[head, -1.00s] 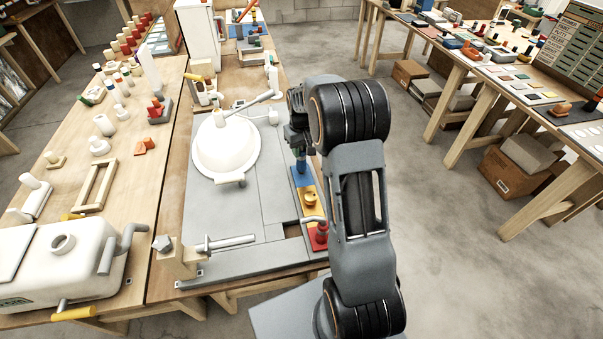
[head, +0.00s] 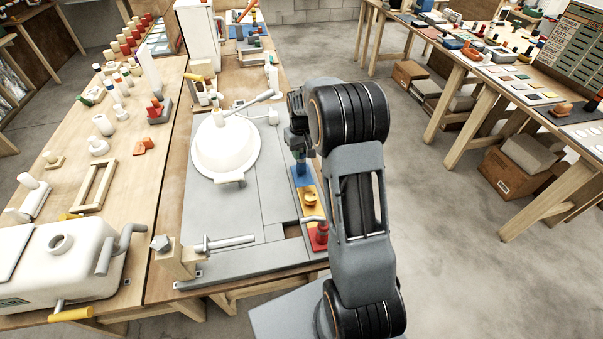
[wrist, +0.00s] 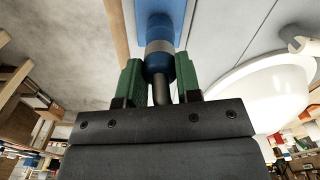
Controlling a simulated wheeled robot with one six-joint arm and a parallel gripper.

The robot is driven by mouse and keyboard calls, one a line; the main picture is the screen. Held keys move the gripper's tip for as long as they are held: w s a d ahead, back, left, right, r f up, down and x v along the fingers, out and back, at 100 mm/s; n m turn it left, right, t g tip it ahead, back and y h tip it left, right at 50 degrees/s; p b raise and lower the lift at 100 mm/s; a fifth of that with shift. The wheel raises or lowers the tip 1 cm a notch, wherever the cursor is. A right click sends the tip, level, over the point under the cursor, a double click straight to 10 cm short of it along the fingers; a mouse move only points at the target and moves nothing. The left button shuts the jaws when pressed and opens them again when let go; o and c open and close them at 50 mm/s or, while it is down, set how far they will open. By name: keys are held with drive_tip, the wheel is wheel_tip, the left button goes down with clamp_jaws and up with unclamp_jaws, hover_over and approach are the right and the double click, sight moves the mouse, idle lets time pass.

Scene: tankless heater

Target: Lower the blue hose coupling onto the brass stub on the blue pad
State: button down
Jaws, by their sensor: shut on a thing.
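The blue pad (wrist: 183,8) lies beyond the coupling in the wrist view. In the head view, my gripper (head: 298,153) is right above the blue pad (head: 302,178), and my arm hides much of it. I cannot make out the brass stub, nor whether the coupling touches it.
A yellow pad with a brass-coloured fitting (head: 310,198) and a red fitting (head: 320,236) stand in line nearer the front. A white round basin (head: 225,150) is close on the left, with a grey lever (head: 250,103) behind it.

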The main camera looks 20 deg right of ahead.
drive_tip(key=shift+f+b, duration=0.35)
drive_tip(key=shift+f, duration=0.25)
idle(0.3)
drive_tip(key=c, duration=0.7)
unclamp_jaws()
drive_tip(key=shift+c, duration=0.2)
wheel_tip(320, 180, up, 14)
drive_tip(key=shift+b, duration=0.3)
